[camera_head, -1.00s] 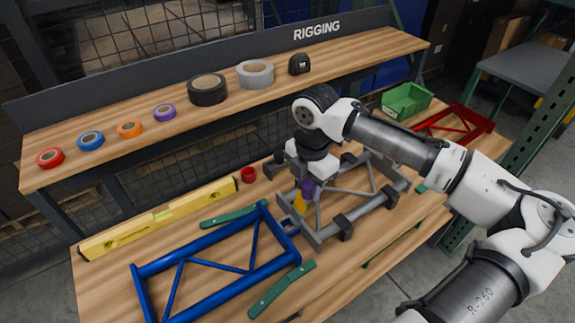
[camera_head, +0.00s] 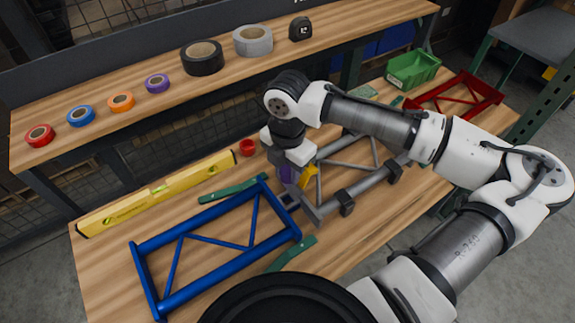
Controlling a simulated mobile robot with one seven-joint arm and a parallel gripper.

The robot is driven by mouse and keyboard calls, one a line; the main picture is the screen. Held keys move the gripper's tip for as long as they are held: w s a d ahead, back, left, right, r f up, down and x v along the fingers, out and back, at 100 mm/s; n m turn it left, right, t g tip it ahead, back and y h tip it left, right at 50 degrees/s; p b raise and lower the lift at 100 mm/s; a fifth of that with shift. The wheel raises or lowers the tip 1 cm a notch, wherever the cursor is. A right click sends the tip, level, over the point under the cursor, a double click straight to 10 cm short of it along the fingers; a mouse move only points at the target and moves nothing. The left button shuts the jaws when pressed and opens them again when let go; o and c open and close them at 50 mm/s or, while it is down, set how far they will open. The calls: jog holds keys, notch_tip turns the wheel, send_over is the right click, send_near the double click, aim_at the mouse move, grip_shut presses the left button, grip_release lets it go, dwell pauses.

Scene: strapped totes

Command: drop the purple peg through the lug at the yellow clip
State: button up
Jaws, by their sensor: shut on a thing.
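The purple peg (camera_head: 286,174) hangs below my gripper (camera_head: 288,164), which is shut on it; the fingertips are partly hidden by the wrist. The yellow clip (camera_head: 308,177) sits on the left end of the grey frame (camera_head: 345,190), just right of the peg. A square, open-looking lug (camera_head: 288,199) juts from that end of the frame, just below the peg in the picture. I cannot tell whether the peg's lower tip touches the lug.
A blue frame (camera_head: 217,206) lies close on the left, with green strips (camera_head: 233,189) near it. A yellow level (camera_head: 155,194) and a red ring (camera_head: 247,146) lie behind. A red frame (camera_head: 455,97) and a green bin (camera_head: 413,70) stand far right. Tape rolls line the shelf.

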aim_at(288, 183)
jog(key=shift+f+b, duration=2.35)
jog(key=shift+f, duration=0.35)
jog(key=shift+f+b, duration=0.75)
jog(key=shift+f, duration=0.8)
jog(key=o, duration=1.2)
jog(key=shift+c, duration=0.2)
